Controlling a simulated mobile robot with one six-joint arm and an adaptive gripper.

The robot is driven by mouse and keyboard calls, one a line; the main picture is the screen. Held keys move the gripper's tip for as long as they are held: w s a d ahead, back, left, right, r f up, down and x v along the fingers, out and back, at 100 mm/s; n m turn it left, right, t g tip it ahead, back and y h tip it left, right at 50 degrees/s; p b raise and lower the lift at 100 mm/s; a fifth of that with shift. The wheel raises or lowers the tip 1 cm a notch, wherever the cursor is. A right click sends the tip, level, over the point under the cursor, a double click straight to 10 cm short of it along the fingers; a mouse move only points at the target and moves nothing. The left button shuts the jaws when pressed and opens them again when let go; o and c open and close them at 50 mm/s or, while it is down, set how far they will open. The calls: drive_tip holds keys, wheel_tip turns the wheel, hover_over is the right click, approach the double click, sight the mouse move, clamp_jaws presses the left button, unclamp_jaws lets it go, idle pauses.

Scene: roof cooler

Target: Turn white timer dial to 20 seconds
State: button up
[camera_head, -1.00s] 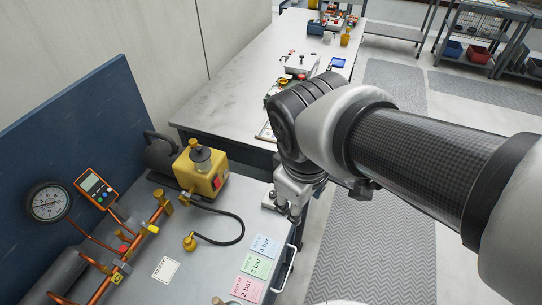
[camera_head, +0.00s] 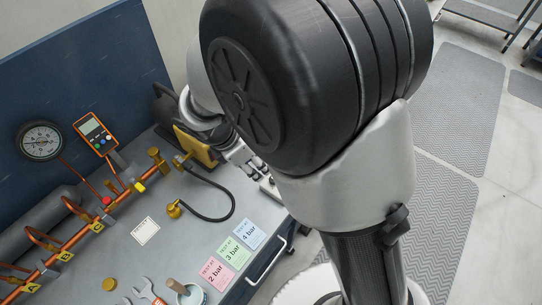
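I cannot make out a white timer dial for certain in this view. A round white-faced gauge (camera_head: 41,140) stands against the blue back panel at the left. An orange handheld meter (camera_head: 97,134) with a small screen stands to its right. My gripper (camera_head: 262,172) is small and partly hidden behind my large arm joint. It is above the bench, right of the yellow pump (camera_head: 196,146), which my arm also partly covers. Whether its fingers are open or shut does not show clearly.
Copper pipes with valves and yellow tags run along the bench's left side. A black hose (camera_head: 228,203) curves to a brass fitting (camera_head: 174,210). Pink, green (camera_head: 233,252) and blue cards, a white label (camera_head: 145,231), wrenches and a cup (camera_head: 190,293) lie in front.

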sight(271, 180)
drive_tip(key=b+x, duration=0.4)
drive_tip(key=x, duration=0.8)
drive_tip(key=shift+d+f+b, duration=0.15)
drive_tip(key=shift+f+b, duration=0.2)
drive_tip(key=shift+b, duration=0.05)
drive_tip(key=shift+c, duration=0.5)
clamp_jaws()
